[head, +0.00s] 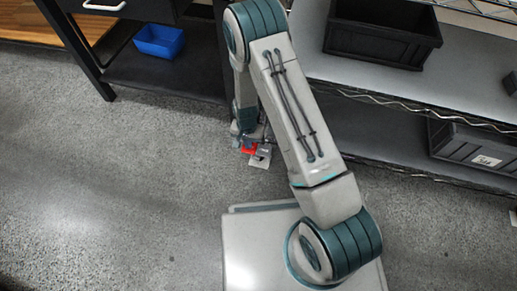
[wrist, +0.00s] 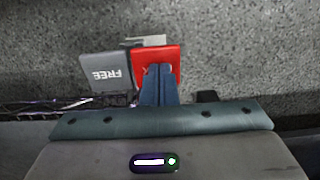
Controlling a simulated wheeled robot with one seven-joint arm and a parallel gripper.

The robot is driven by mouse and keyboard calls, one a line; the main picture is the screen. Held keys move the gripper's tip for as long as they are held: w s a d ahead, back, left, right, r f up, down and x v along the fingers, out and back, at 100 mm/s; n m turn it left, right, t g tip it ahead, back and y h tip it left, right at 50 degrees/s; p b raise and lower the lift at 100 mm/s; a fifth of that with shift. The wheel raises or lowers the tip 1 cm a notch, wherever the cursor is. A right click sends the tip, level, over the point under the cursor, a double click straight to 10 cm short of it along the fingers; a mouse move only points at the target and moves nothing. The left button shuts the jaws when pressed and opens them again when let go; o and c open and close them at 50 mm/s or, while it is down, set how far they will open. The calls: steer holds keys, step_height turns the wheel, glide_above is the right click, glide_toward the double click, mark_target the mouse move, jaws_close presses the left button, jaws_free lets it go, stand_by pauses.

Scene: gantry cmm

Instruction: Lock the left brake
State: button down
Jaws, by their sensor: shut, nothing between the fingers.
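The brake near the floor has a red pedal (wrist: 141,56) and a grey pedal (wrist: 104,70) marked FREE, side by side. A pale plate (wrist: 150,40) shows at their far edge. In the head view the red pedal (head: 248,149) and the grey pedal (head: 264,150) are small and partly hidden by my wrist. My gripper (wrist: 158,68) is shut and empty, its fingertips over the red pedal in the wrist view. I cannot tell whether they touch it. My gripper's fingertips are hard to make out in the head view. The red pedal's lower part is hidden behind the fingers.
A wire-edged rack (head: 395,95) with a black bin (head: 383,38) and a dark grey bin (head: 470,148) stands at the right. A black-framed bench holds a blue tray (head: 158,40) on its lower shelf at upper left. Speckled floor (head: 110,190) is clear at left.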

step_height(320, 180, up, 9)
steer(key=p, duration=0.6)
steer(key=shift+p, duration=0.3)
steer(key=shift+d, duration=0.1)
stand_by(0.9)
